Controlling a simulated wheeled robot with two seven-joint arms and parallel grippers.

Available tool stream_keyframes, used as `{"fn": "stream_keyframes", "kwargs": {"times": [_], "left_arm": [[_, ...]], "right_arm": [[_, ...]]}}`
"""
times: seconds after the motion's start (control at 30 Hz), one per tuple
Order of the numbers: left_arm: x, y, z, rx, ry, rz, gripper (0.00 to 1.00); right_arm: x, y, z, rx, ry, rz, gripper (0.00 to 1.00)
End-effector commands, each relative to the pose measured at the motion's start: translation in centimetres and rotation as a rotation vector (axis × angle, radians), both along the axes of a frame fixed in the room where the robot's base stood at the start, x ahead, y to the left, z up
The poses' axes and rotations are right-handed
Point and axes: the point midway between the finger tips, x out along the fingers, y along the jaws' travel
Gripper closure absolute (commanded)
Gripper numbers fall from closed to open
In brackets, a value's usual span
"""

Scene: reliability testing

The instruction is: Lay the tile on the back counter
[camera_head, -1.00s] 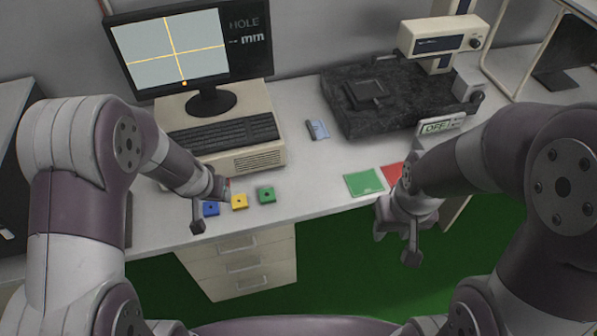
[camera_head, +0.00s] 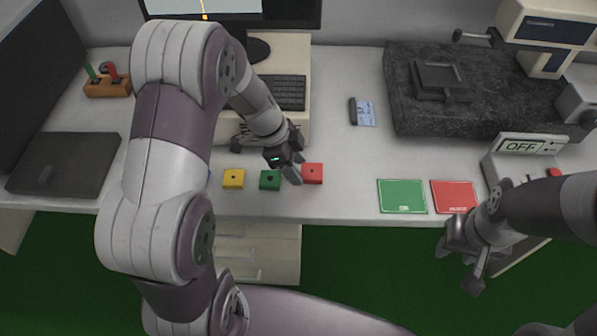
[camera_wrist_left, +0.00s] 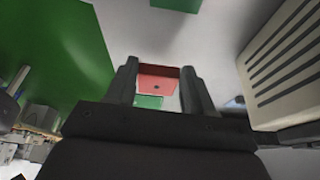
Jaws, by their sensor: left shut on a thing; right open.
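The red tile (camera_head: 314,174), a small square block with a dark centre hole, is between the fingers of my left gripper (camera_head: 297,173). It also shows between both fingertips in the left wrist view (camera_wrist_left: 158,80). The gripper is shut on it, to the right of a green tile (camera_head: 270,180). Whether the red tile touches the surface I cannot tell. The white counter (camera_head: 345,180) is below it, with the computer at its back. My right gripper (camera_head: 468,250) is open and empty, in front of the counter's front edge.
A yellow tile (camera_head: 233,178) is left of the green one; a blue tile is mostly hidden by my arm. Flat green (camera_head: 402,197) and red (camera_head: 454,196) squares lie farther right. A keyboard (camera_head: 285,92) and dark stone slab (camera_head: 480,115) stand behind. Bare counter lies right of the red tile.

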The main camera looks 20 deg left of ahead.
Motion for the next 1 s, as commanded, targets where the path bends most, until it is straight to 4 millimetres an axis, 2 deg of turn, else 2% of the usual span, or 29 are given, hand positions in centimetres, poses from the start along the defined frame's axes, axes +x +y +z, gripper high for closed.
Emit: {"fn": "stream_keyframes", "kwargs": {"times": [0.1,0.3,0.73,0.77,0.8,0.83,1.0], "left_arm": [[1.0,0.0,-0.9,0.000,0.001,0.001,0.78],[1.0,0.0,-4.3,0.000,0.001,0.002,0.78],[1.0,0.1,-5.1,0.000,-0.002,0.003,0.78],[1.0,0.0,-4.9,0.000,-0.001,0.003,0.38],[1.0,0.0,-4.9,0.000,-0.001,0.003,0.25],[1.0,0.0,-4.9,0.000,-0.001,0.003,0.22],[1.0,0.1,-4.9,0.000,-0.001,0.003,0.22]], "right_arm": [[0.0,0.0,0.1,0.000,0.000,0.000,0.57],[0.0,0.0,-0.1,0.000,0.000,0.000,0.57],[0.0,0.0,-0.8,0.000,0.000,0.000,0.57],[0.0,0.0,-0.6,0.000,0.000,0.000,0.57],[0.0,0.0,-0.5,0.000,0.000,0.000,0.57],[0.0,0.0,-0.5,0.000,0.000,0.000,0.57],[0.0,0.0,-0.5,0.000,0.000,0.000,0.57]]}}
